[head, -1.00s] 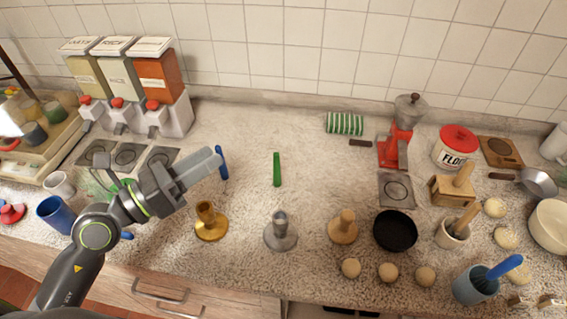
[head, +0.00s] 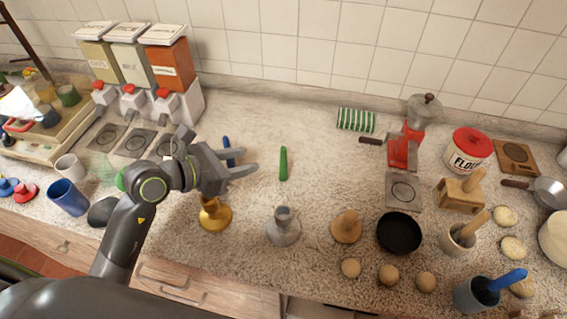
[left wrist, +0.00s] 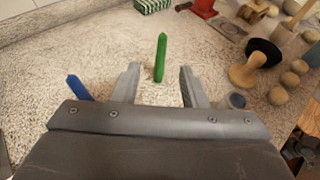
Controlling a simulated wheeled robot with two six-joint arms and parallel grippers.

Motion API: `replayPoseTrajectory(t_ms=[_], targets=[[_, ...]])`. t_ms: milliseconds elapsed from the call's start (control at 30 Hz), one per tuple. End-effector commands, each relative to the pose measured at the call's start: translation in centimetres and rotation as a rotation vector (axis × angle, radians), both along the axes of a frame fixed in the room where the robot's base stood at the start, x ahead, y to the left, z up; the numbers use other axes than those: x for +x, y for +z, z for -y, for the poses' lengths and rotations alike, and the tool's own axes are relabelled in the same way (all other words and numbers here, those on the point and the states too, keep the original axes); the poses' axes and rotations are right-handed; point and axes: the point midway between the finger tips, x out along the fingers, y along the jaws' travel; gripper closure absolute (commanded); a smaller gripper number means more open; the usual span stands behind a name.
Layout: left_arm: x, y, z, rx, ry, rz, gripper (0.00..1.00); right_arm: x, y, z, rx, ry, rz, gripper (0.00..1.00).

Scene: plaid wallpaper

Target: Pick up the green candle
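The green candle (head: 283,163) lies on the speckled counter in the head view, right of my left gripper (head: 254,162). In the left wrist view the green candle (left wrist: 160,58) shows ahead, between the lines of the two spread fingers of my left gripper (left wrist: 158,84). The left gripper is open and nothing is held in it. A blue candle (head: 228,150) is partly hidden behind the left gripper, and it also shows in the left wrist view (left wrist: 78,88), left of the fingers. My right gripper is not in view.
Gold (head: 214,215), silver (head: 283,227) and wooden (head: 346,227) candle holders stand in front of the candles. A green-striped item (head: 355,120) lies at the back. Dispensers (head: 140,75) stand back left.

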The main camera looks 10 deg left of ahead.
Motion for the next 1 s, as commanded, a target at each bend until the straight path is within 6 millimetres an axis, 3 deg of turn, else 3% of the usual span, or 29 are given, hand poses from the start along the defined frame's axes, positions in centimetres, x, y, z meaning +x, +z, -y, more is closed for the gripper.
replayPoseTrajectory(t_ms=[400, 667, 1000], targets=[[4.0, -2.0, 3.5, -0.005, 0.000, -0.003, 0.61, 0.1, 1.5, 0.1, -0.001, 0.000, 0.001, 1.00], [5.0, -2.5, 4.4, -0.003, -0.001, -0.002, 0.61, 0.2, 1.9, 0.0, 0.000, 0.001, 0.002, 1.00], [7.8, -3.8, 7.1, -0.003, -0.001, -0.002, 0.61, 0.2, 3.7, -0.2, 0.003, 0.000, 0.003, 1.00]])
